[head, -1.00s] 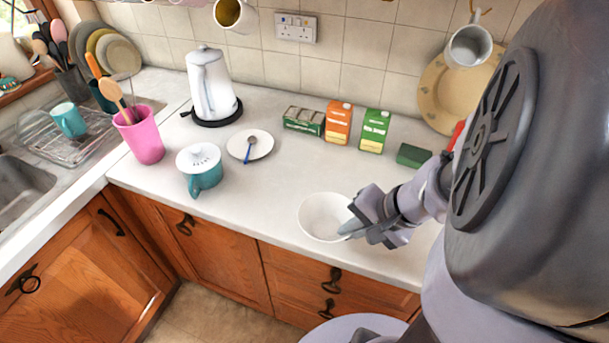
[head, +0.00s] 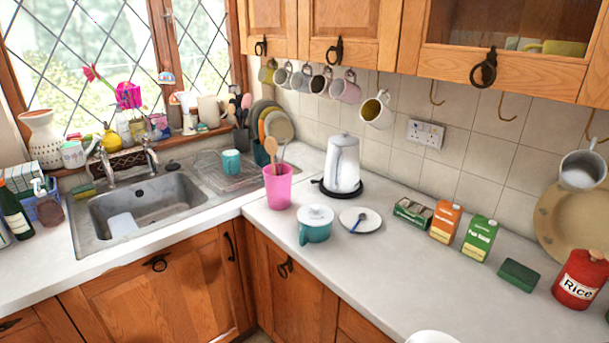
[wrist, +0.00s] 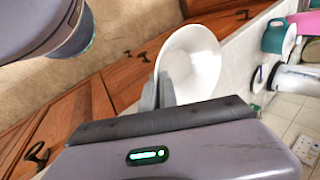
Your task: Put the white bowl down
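The white bowl (head: 432,338) shows only as a sliver of rim at the bottom edge of the head view. In the wrist view the bowl (wrist: 190,64) is seen nearly whole, with its inside facing the camera. My gripper (wrist: 157,92) has its two grey fingers close together on the bowl's near-left rim, one on each side of the wall. It looks shut on the rim. The bowl looks empty. I cannot tell whether its base touches the worktop. My gripper is outside the head view.
The pale worktop (head: 385,285) has free room in front of the green box (head: 518,275) and cartons (head: 445,222). A teal lidded pot (head: 315,226), a saucer with a spoon (head: 360,220) and a kettle (head: 343,165) stand further left. A red rice tin (head: 581,279) is at right.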

